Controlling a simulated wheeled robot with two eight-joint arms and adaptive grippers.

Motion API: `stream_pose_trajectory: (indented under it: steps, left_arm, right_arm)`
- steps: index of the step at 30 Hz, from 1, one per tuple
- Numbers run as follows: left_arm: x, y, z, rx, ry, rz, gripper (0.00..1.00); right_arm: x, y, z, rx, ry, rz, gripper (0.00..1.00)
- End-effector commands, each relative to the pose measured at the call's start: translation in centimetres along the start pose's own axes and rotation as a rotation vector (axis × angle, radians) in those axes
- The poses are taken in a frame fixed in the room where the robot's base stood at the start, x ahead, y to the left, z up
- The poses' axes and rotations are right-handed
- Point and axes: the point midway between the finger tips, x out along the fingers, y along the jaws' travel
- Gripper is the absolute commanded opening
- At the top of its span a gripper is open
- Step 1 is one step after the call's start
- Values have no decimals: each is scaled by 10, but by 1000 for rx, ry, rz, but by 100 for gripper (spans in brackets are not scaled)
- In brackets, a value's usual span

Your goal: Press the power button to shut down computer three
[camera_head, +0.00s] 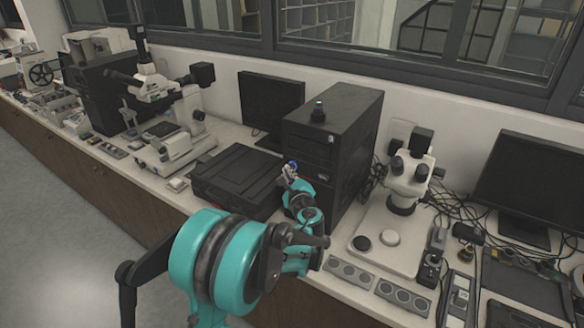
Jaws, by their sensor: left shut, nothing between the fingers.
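A black computer tower (352,104) stands on the bench in the middle of the view, its front facing me. No label shows which number it is. My left gripper (290,168) is shut and empty, raised close to the lower left part of the tower's front. A small blue spot shows at its tip; I cannot tell if it belongs to the fingers or to a button behind them. I cannot tell whether the fingertips touch the tower. My arm and gripper hide part of the tower's lower front. My right gripper is not in view.
A small dark device (318,112) sits on the tower. A black case (236,178) lies left of it, and a white microscope (406,180) stands to the right. Monitors (270,105), another microscope (165,130) and another dark tower (95,95) line the bench. Cables clutter the right.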

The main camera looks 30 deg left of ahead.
Motion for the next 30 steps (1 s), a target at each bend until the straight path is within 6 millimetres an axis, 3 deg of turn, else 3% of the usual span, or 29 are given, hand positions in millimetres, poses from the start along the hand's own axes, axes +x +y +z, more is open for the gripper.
stream_pose_trajectory:
  steps: [30]
  left_arm:
    - [7, -5, -5, 0, 0, 0, 0]
  right_arm:
    - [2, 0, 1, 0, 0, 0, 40]
